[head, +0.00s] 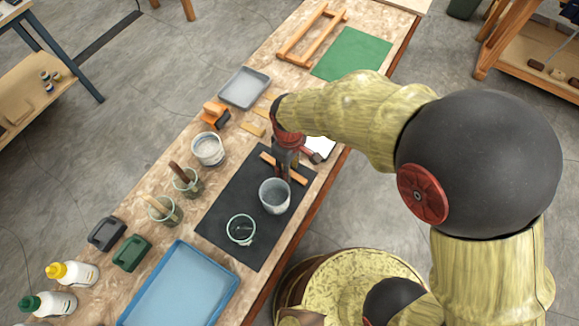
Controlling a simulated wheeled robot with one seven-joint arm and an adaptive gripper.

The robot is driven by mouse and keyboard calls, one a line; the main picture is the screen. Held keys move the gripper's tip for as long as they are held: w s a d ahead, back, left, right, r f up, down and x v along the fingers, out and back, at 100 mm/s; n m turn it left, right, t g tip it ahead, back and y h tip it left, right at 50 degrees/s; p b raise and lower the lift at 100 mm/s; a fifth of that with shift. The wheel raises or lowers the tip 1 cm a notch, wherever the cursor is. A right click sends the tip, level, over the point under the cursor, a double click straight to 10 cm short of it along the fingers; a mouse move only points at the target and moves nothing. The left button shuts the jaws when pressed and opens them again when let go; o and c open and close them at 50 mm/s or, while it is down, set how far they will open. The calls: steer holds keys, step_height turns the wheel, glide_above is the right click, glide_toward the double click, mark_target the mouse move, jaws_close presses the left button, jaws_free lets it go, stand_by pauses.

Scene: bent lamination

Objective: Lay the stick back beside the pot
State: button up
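My gripper (286,170) points down over the far part of a black mat (222,215), just behind a grey-white pot (274,200). An orange-brown wooden stick (299,179) lies across the gripper's line on the far side of the pot, its two ends showing on either side of the fingers. The fingers hide its middle. I cannot tell whether they are shut on it, or whether it touches the mat. The pot stands upright on the mat.
A glass jar (241,230) stands nearer on the mat. To the left are a white tub (208,149) and two jars with handles, (187,184) and (163,211). A blue tray (180,290) lies at the front, a grey tray (244,88) and green sheet (352,54) farther back.

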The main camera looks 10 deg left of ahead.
steer(key=shift+f+b, duration=0.2)
steer(key=shift+b, duration=0.1)
steer(key=r+p, duration=0.1)
steer(key=r, duration=0.2)
steer(key=r+p, duration=0.1)
steer(key=r, duration=0.2)
steer(key=shift+w+a+r+p, duration=0.1)
steer(key=shift+w+r+p, duration=0.1)
steer(key=shift+r+p, duration=0.15)
steer(key=d+r+m+t, duration=0.2)
steer(key=d+r+m, duration=0.4)
steer(key=d+r, duration=0.85)
steer(key=s+d+r+m+t, duration=0.3)
steer(key=s+d+r+m, duration=0.3)
steer(key=s+d+r, duration=0.3)
steer(key=shift+d+r+t, duration=0.2)
steer(key=shift+d+t, duration=0.1)
steer(key=shift+d, duration=0.4)
